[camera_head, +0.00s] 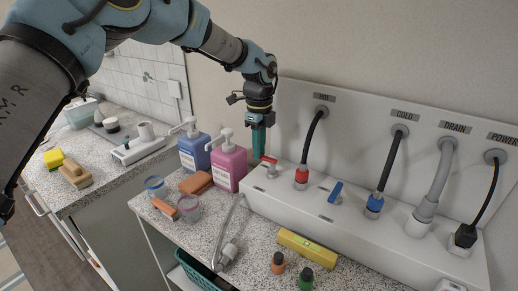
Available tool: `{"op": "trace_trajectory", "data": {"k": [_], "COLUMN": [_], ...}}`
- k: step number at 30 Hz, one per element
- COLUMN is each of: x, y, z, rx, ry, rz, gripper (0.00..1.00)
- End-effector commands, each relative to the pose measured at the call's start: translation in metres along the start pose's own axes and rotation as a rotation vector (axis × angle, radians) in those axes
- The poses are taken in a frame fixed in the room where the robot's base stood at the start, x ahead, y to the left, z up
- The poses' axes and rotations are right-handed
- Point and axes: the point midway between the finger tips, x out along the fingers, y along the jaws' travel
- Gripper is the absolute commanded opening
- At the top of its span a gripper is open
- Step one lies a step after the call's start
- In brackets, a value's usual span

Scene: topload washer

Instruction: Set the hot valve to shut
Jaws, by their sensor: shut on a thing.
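The hot valve has a red handle (269,160) and stands on the white ledge of the utility box (300,205), left of the red hose fitting (302,177). A black hose runs from that fitting up to the HOT label (323,97). My gripper (261,155) reaches down from above with its teal fingers and is shut on the red handle. The fingers cover part of the handle, so its exact angle is hard to tell. The cold valve's blue handle (336,190) stands to the right, apart from my gripper.
A pink pump bottle (229,167) and a blue one (194,153) stand close to the left of my gripper. A blue-fitted hose (375,204), a grey drain hose (432,190) and a power plug (465,236) stand right. A yellow level (307,249) lies in front.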

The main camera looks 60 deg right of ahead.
Motion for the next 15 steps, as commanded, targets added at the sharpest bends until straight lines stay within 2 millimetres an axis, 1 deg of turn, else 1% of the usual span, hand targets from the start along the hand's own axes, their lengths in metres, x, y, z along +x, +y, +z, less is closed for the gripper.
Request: {"op": "trace_trajectory", "data": {"k": [1, 2, 9, 15], "x": [-0.0007, -0.0007, -0.0003, -0.0001], "y": [-0.0006, -0.0006, -0.0003, 0.0000], "z": [-0.0011, -0.0011, -0.0007, -0.0004], "rx": [0.000, 0.000, 0.000, -0.001], "ry": [0.001, 0.001, 0.001, 0.000], "rz": [-0.002, -0.002, -0.001, 0.000], "gripper": [0.00, 0.22, 0.49, 0.50]}}
